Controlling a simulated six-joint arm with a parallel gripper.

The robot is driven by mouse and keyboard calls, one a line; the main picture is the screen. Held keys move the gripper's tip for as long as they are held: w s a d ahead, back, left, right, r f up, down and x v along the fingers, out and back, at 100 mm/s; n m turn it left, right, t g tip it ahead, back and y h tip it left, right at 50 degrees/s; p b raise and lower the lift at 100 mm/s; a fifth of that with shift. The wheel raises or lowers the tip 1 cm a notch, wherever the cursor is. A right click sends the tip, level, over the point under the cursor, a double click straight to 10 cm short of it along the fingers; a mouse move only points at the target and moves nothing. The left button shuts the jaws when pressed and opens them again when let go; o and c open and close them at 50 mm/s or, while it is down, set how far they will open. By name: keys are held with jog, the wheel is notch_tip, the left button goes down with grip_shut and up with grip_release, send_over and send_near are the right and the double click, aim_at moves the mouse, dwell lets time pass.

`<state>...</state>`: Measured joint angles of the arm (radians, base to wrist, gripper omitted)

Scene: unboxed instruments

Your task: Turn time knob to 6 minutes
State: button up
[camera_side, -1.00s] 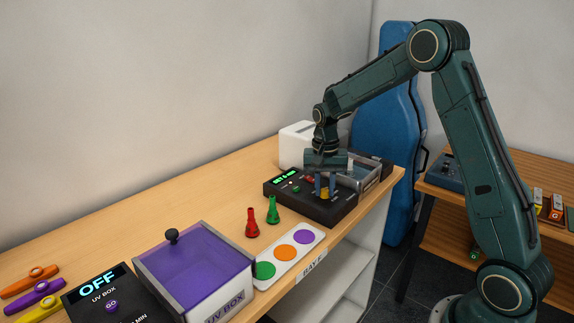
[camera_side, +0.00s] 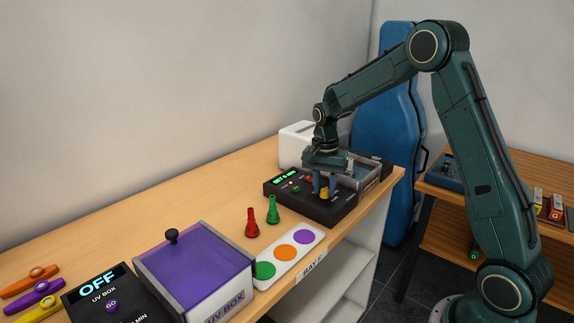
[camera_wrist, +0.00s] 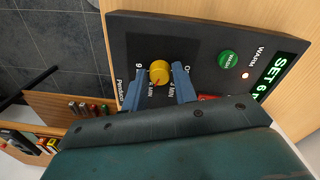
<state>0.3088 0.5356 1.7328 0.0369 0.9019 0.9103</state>
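The yellow time knob (camera_wrist: 160,72) sits on a dark control panel (camera_wrist: 200,35). A red mark on it points down and left in the wrist view. The panel's green display (camera_wrist: 270,76) reads "SET 6 M", its end cut off by the frame edge. My gripper (camera_wrist: 160,83) has its two blue fingers on either side of the knob, with a gap showing, so it looks open around it. In the side view my gripper (camera_side: 324,185) is low over the panel, with the yellow knob (camera_side: 324,193) between its fingers. Some dial print is hidden by the fingers.
A purple-lidded UV box (camera_side: 195,265) is farther left.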

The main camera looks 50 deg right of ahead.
aim_at(322, 190)
jog(key=shift+o, duration=1.3)
notch_tip(322, 190, up, 14)
jog(key=shift+w, duration=0.25)
jog(key=shift+s+a, duration=0.1)
jog(key=shift+a, duration=0.1)
